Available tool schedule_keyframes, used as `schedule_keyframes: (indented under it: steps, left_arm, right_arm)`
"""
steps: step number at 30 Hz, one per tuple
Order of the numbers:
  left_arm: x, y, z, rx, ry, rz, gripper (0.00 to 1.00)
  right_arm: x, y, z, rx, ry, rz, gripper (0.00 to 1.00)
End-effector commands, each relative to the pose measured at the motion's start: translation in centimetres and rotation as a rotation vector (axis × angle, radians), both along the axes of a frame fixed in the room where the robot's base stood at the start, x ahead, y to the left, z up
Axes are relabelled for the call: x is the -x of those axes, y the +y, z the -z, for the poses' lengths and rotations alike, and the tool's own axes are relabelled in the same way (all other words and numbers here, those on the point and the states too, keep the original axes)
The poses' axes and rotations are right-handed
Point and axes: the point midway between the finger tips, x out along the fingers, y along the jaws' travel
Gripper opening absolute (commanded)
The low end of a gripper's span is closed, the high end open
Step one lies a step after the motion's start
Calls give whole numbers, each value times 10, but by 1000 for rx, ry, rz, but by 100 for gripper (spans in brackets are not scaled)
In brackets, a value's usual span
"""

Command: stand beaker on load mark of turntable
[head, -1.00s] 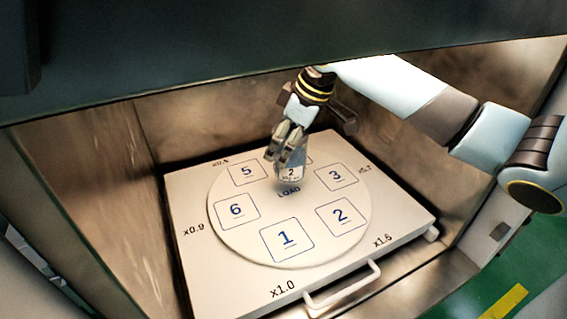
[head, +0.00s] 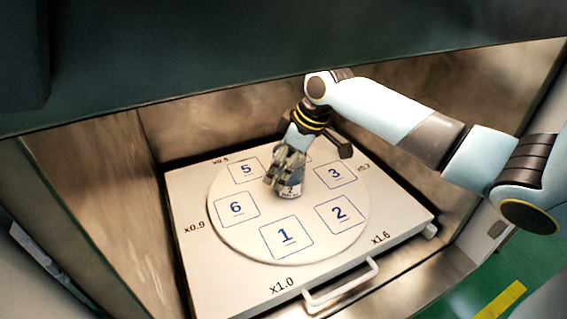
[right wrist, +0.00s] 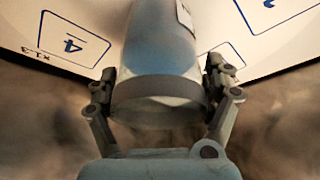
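The beaker (head: 291,189) is a small clear vessel with a white label marked 2. It is upright or nearly so over the middle of the round white turntable (head: 278,254), where it covers the LOAD print. I cannot tell whether its base touches the surface. My right gripper (head: 283,178) comes down from above and behind and is shut on the beaker. In the right wrist view the beaker (right wrist: 160,60) fills the space between the two fingers (right wrist: 160,85). My left gripper is not in view.
The turntable lies on a white square tray (head: 190,249) with a front handle (head: 342,284), inside a metal chamber (head: 95,190). Numbered squares ring the centre, and those I can see are bare. The chamber's dark upper edge (head: 250,50) hangs over the opening.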

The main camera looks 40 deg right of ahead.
Motion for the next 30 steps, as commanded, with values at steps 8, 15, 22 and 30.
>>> schedule_keyframes:
  steps: [8,15,22,30]
  left_arm:
    - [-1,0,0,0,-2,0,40]
    - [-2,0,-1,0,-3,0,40]
    - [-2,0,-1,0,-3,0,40]
    - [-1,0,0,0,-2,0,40]
  right_arm:
    - [0,0,0,0,0,0,94]
    - [7,-5,-20,4,-2,-1,94]
    - [21,-12,-57,5,-1,-1,94]
    - [26,-13,-72,0,0,0,94]
